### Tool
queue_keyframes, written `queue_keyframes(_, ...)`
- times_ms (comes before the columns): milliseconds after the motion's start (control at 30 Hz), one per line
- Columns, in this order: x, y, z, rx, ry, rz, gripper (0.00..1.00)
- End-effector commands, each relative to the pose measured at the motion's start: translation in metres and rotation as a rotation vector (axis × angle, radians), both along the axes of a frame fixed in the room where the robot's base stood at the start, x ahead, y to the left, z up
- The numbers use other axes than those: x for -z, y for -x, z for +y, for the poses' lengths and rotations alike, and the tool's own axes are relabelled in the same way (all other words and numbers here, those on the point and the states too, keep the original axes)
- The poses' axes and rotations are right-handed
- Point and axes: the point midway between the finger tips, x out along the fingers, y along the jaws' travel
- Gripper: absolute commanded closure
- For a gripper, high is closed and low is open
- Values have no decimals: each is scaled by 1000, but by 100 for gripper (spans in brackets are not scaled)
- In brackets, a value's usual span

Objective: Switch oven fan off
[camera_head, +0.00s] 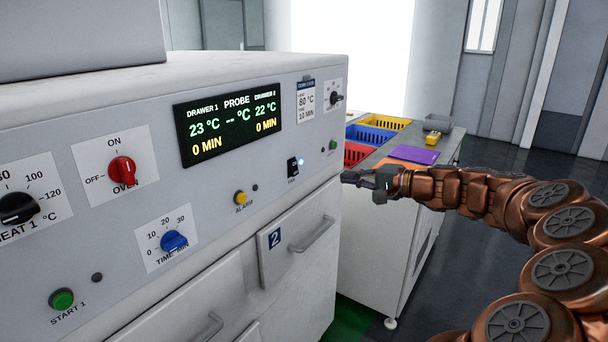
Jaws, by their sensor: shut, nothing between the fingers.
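The oven (220,230) is a white cabinet with a sloping control panel on the left and middle. Its fan switch (293,169) is a small black rocker marked FAN, on the right part of the panel, with a small bluish-white light beside it. I cannot tell clearly which way the rocker is tipped. My gripper (347,177) is shut and empty, to the right of the switch and just past the oven's right edge, apart from the switch. My copper-coloured arm reaches in from the right.
A red OVEN knob (122,170), a blue time knob (173,241) and a yellow alarm button (241,198) sit on the panel. Drawer 2's handle (316,234) sticks out below the switch. A side table (385,210) with coloured crates stands behind my gripper.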

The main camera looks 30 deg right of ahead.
Motion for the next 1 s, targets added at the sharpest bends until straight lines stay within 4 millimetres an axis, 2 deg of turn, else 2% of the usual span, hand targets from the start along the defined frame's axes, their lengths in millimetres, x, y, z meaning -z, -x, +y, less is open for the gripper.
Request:
queue_keyframes(267,1,-8,5,-3,0,1,100)
queue_keyframes(800,17,-86,49,-6,1,3,100)
queue_keyframes(1000,20,-109,60,-2,2,1,100)
